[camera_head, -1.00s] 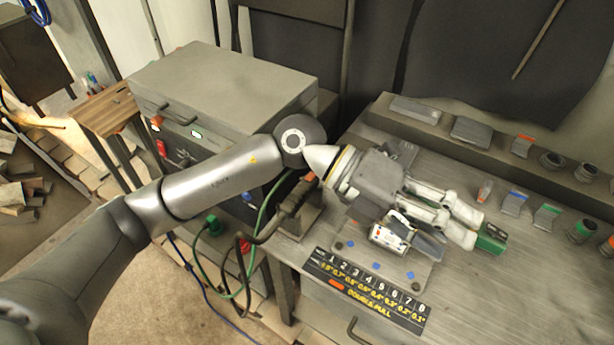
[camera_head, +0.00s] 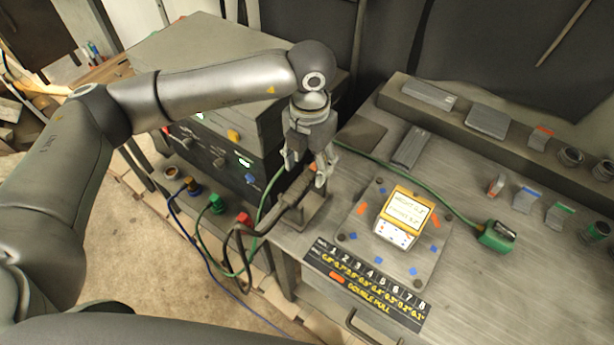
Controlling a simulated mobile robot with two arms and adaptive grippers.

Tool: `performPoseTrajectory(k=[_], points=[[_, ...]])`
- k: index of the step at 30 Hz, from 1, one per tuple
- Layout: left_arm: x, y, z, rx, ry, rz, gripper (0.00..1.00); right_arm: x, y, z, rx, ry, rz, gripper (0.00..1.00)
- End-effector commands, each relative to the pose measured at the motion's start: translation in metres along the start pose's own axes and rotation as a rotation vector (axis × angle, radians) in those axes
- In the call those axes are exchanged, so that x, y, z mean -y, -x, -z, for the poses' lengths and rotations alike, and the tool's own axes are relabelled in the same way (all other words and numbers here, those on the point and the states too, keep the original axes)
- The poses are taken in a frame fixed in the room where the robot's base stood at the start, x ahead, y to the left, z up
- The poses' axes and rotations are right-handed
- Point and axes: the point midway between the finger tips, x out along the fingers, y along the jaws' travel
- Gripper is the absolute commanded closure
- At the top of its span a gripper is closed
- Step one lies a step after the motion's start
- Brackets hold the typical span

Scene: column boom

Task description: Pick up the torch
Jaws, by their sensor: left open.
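The torch (camera_head: 289,199) is a dark handle with a black cable. It rests tilted on a small metal stand (camera_head: 312,211) at the table's left edge. My left gripper (camera_head: 304,172) is open and points down just above the torch's upper end. Its fingers are spread around that end, partly hiding it. I cannot tell whether they touch it. My right gripper is not in view.
A grey machine (camera_head: 232,125) with sockets stands left of the torch. A yellow-and-white box (camera_head: 404,216) sits on a metal plate (camera_head: 433,262). A green clamp (camera_head: 496,237) with a green cable lies right. Several small parts line the back.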

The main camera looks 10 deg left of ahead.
Motion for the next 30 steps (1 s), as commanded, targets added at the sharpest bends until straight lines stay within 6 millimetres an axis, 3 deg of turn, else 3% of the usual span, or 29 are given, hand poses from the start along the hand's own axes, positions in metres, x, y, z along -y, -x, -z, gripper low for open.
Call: performPoseTrajectory(k=[13,21,30], points=[[-0.005,-0.049,0.002,-0.003,-0.001,0.002,0.46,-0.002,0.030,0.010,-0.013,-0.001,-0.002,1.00],[-0.005,-0.054,0.001,0.001,-0.001,0.002,0.46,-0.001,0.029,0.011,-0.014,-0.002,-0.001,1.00],[-0.005,-0.053,0.001,0.000,-0.001,0.002,0.84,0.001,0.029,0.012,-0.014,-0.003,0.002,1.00]])
